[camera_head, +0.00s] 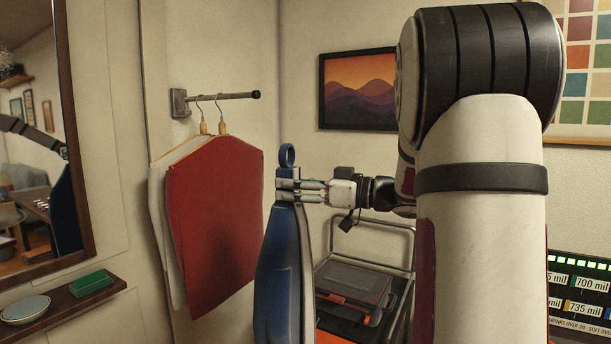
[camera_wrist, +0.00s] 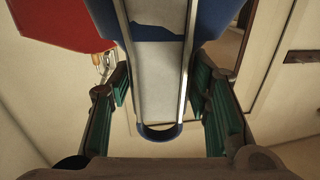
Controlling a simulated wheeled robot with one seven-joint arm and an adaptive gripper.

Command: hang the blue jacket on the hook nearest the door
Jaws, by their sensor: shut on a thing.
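The blue jacket (camera_head: 283,270) hangs upright from my gripper (camera_head: 287,185), with a blue loop standing above the fingers. My gripper is shut on its narrow top. In the wrist view the jacket (camera_wrist: 215,15) runs between the green-padded fingers (camera_wrist: 163,105), with its loop near the lower middle. I cannot make out a door for certain.
A red garment (camera_head: 215,220) and a white one (camera_head: 160,230) hang from the bar on wire hooks, left of the jacket. A shelf (camera_head: 60,308) with a green box and a bowl is at lower left, below a mirror (camera_head: 85,130). A rack (camera_head: 370,232) stands behind the jacket.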

